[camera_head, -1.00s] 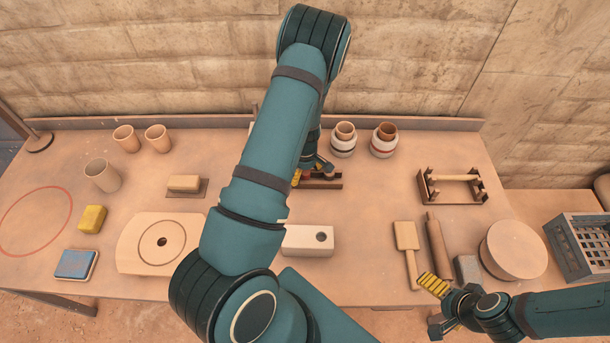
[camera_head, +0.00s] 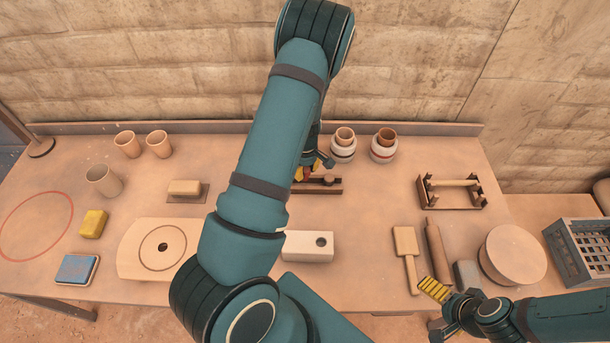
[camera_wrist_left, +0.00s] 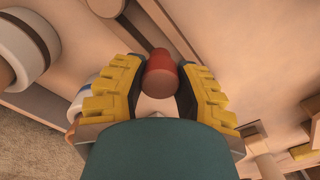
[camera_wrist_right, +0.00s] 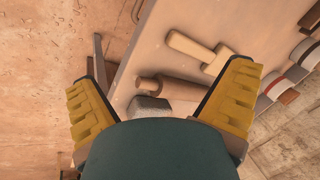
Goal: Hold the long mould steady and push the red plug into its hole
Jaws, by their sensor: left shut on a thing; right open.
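The long mould (camera_head: 318,246) is a pale block with a dark round hole near its right end. It lies at the table's front middle, its left end hidden behind my left arm. My left gripper (camera_head: 312,168) is at the back middle, near a dark wooden rack (camera_head: 325,187). It is shut on the red plug, which shows clearly between the yellow fingers in the left wrist view (camera_wrist_left: 163,72). My right gripper (camera_head: 436,309) is open and empty at the table's front edge, right of the mould and apart from it. The right wrist view shows its fingers spread.
A wooden paddle (camera_head: 405,250), a rolling pin (camera_head: 436,252) and a grey block (camera_head: 467,274) lie between the mould and a round disc (camera_head: 513,252). Two banded jars (camera_head: 343,150) stand behind the rack. A pale board (camera_head: 135,262) lies left of my arm.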

